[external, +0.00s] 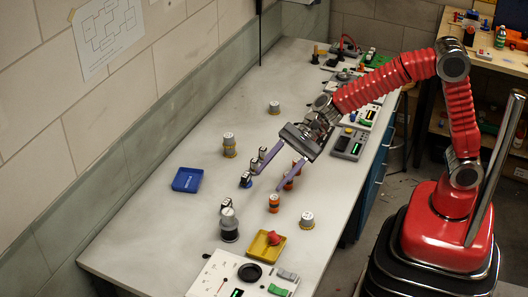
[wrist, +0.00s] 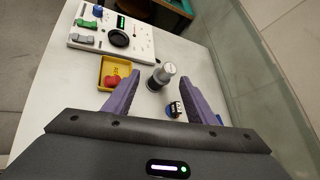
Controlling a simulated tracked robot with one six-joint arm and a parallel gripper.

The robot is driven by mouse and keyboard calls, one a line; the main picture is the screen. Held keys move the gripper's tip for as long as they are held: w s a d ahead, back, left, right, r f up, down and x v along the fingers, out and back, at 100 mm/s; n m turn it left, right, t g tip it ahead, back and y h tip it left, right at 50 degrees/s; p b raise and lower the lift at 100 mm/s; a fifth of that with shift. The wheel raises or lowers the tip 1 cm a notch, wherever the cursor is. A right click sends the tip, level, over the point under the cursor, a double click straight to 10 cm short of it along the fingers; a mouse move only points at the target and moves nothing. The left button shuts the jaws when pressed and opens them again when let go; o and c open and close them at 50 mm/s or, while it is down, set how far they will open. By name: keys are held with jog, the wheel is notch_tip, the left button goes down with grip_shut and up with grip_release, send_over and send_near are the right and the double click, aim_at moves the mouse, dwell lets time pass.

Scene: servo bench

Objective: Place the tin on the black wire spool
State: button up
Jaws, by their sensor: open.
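A grey tin with a pale top (external: 229,216) sits on the black wire spool (external: 229,235), near the front of the bench. In the wrist view the tin (wrist: 167,71) shows over the dark spool (wrist: 153,85), framed between the fingertips. Whether the tin is quite level is hard to tell. My gripper (external: 265,187) has its two purple fingers spread and hangs above the bench, up and to the right of the stack in the external view. In the wrist view my gripper (wrist: 159,77) is open, with nothing held between its fingers.
A yellow tray (external: 255,250) with a red item lies right of the stack. A blue tray (external: 187,180) lies left. Small servos (external: 246,180), an orange spool (external: 274,202) and another spool (external: 307,220) stand nearby. A white panel (external: 220,277) is at the front.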

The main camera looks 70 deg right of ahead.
jog(key=s+d+r+n+h, duration=0.1)
jog(key=s+d+n+h, duration=0.4)
jog(key=s+d+n, duration=0.4)
jog(key=s+d+r+n+h, duration=0.1)
jog(key=s+d+n+h, duration=0.4)
jog(key=s+d, duration=1.2)
jog(key=d+n, duration=0.4)
jog(key=d, duration=0.2)
jog(key=shift+s+d+r+t+h, duration=0.3)
jog(key=shift+s+r, duration=0.05)
